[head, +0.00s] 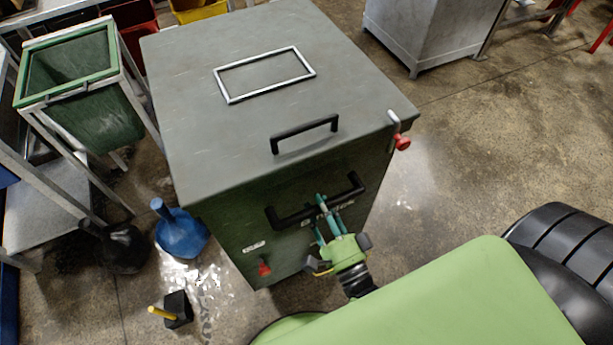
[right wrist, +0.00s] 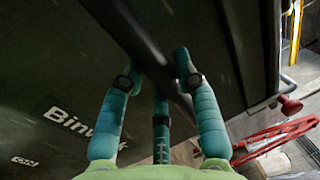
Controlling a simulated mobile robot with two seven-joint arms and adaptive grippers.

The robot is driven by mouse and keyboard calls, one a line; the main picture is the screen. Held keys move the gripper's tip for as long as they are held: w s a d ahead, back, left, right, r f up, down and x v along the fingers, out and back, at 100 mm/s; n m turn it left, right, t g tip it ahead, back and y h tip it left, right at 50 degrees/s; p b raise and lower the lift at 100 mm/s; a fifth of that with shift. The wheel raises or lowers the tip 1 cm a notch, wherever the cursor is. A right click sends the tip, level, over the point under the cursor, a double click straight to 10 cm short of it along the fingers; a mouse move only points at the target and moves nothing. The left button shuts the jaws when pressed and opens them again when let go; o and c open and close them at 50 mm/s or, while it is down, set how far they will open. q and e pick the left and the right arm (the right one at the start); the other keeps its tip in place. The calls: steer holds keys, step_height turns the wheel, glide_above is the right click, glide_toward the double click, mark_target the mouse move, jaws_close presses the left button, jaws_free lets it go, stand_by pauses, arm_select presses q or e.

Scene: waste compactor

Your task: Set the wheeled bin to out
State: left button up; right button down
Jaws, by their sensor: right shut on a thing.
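The bin's dark green front (head: 235,232) is on the near side of a grey-topped box in the head view, with printing partly hidden by my gripper. It looks flush with the box. A black bar handle (head: 284,221) spans this front. My right gripper (head: 323,203) is shut on the handle near its middle. In the right wrist view, the teal fingers of the gripper (right wrist: 160,72) close around the slanted black bar (right wrist: 126,35). The bin's wheels are not visible. My left gripper is not in view.
The grey lid (head: 195,120) has its own black handle (head: 305,135). A red knob (head: 402,142) is at the box's right corner, another (head: 264,269) low on the front.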

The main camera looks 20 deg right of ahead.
steer(key=s, duration=0.5)
steer(key=c, duration=0.9)
jaws_free()
steer(key=s+f, duration=0.2)
steer(key=s, duration=0.9)
steer(key=shift+s+d+f, duration=0.2)
steer(key=shift+s+d, duration=0.1)
steer(key=shift+s, duration=0.1)
